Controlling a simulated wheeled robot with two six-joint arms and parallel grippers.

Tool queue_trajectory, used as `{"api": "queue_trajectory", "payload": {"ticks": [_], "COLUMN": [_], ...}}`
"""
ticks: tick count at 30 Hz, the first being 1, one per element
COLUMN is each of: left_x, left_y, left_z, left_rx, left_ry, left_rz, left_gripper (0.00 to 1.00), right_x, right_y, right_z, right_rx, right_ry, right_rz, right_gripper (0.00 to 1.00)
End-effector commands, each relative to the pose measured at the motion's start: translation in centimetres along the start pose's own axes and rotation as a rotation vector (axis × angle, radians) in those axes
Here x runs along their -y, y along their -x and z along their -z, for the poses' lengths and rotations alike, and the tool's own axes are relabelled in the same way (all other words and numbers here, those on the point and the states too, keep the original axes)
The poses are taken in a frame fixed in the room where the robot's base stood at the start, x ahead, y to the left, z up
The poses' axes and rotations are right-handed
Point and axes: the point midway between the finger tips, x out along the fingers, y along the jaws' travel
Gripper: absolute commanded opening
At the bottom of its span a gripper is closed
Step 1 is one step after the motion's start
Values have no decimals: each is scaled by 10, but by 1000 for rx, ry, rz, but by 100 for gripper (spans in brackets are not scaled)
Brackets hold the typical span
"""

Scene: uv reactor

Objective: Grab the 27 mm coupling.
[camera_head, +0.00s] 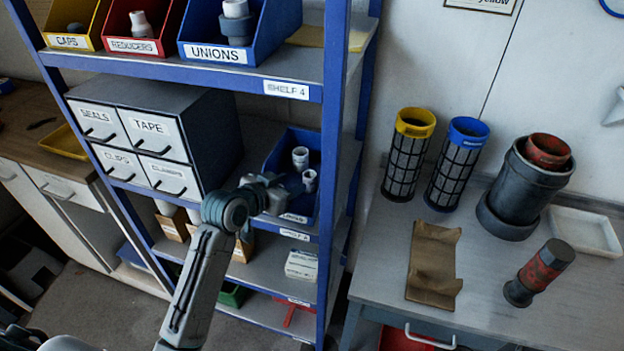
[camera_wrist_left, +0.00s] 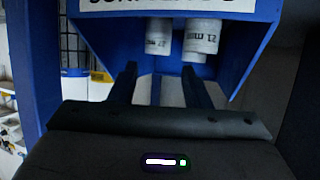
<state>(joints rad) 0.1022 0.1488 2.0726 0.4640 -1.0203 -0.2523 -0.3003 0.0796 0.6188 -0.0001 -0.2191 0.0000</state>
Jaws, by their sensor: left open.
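Two white couplings stand in a blue bin (camera_head: 300,215) on the shelf, one further back (camera_head: 300,158) and one nearer (camera_head: 309,180). In the left wrist view, one coupling (camera_wrist_left: 158,36) is left of the other (camera_wrist_left: 202,38). The right one bears a mark that looks like 27 mm, upside down; the left one's mark is too small to read surely. My left gripper (camera_head: 282,188) is at the bin's front left side. In the wrist view its fingers (camera_wrist_left: 160,80) are open, apart, with nothing between them; the couplings are beyond the tips. My right gripper is out of view.
A drawer block (camera_head: 150,140) stands left of the bin. The shelf's blue post (camera_head: 335,130) is close on the right. Shelf 4 (camera_head: 270,75), with bins of unions and reducers, is above. A grey bench (camera_head: 390,250) with filters and pipe parts is at right.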

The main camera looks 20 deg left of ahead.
Motion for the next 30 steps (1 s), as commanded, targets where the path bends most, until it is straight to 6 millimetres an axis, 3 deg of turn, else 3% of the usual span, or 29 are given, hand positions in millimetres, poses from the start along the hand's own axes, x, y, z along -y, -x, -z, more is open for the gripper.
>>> {"api": "queue_trajectory", "payload": {"ticks": [18,26,27,30], "left_x": [-4,-3,-3,-3], "left_y": [-67,-71,-71,-70], "left_z": [4,2,2,2], "left_rx": [1,1,1,1], "left_ry": [-1,-2,-2,-2], "left_rz": [1,1,1,1], "left_gripper": [43,43,42,22], "right_x": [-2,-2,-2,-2], "right_y": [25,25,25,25], "right_z": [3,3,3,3], "right_rx": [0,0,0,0], "right_ry": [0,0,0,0], "right_rz": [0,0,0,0], "right_gripper": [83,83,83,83]}}
